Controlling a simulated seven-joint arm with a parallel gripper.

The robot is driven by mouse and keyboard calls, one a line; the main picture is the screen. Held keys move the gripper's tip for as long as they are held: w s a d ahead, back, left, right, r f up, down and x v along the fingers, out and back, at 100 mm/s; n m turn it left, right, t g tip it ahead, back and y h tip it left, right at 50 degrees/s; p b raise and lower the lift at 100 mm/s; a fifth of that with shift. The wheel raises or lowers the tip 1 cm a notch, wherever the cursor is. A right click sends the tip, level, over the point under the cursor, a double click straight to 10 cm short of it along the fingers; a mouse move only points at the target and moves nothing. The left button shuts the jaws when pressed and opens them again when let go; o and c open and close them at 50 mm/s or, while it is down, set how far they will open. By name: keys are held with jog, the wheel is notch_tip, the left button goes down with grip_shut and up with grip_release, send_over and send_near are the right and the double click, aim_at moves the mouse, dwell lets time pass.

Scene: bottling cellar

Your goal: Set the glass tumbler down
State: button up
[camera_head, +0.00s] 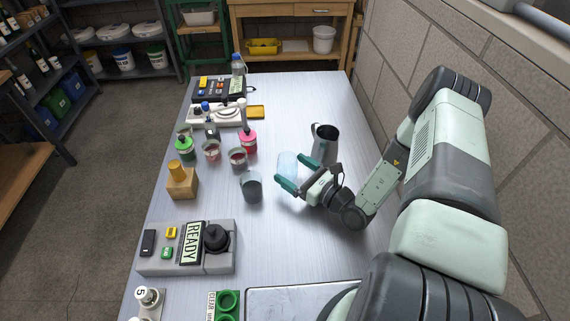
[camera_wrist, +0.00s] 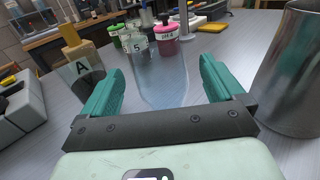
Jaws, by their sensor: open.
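The clear, faintly blue glass tumbler (camera_head: 287,162) is upright on the metal table, as far as I can tell. My gripper (camera_head: 294,172) is open around it, one teal finger on each side. In the wrist view the tumbler (camera_wrist: 162,80) stands between the fingertips (camera_wrist: 160,85), with a narrow gap showing on both sides. Contact of its base with the table is hard to make out.
A steel jug (camera_head: 325,144) stands close beyond my gripper, and to its right in the wrist view (camera_wrist: 292,75). A dark-filled beaker (camera_head: 251,187) is to the left, with more beakers, a pink bottle (camera_head: 249,144) and a green bottle (camera_head: 184,147) behind.

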aim_at(295, 171)
jog(key=shift+v, duration=1.5)
jog(key=s+a+r+n+g, duration=0.2)
jog(key=r+n+g, duration=0.35)
jog(key=r, duration=0.25)
jog(key=s+a+r+n+g, duration=0.3)
jog(key=r+n+g, duration=0.1)
jog(key=r+n, duration=0.25)
jog(key=s+a+r+n+g, duration=0.2)
jog(key=r+n+g, duration=0.3)
jog(key=r, duration=0.4)
jog(key=s+d+r+n+t+h, duration=0.3)
jog(key=s+d+r+n+h, duration=0.1)
jog(key=s+r+n+h, duration=0.1)
jog(key=s+d+r+n+t+h, duration=0.4)
jog(key=s+r+h, duration=0.3)
jog(key=s+r, duration=0.3)
notch_tip(295, 171, up, 2)
jog(key=shift+s+d+r+n+h, duration=0.15)
jog(key=shift+s+d+n+h, duration=0.25)
jog(key=shift+n, duration=0.2)
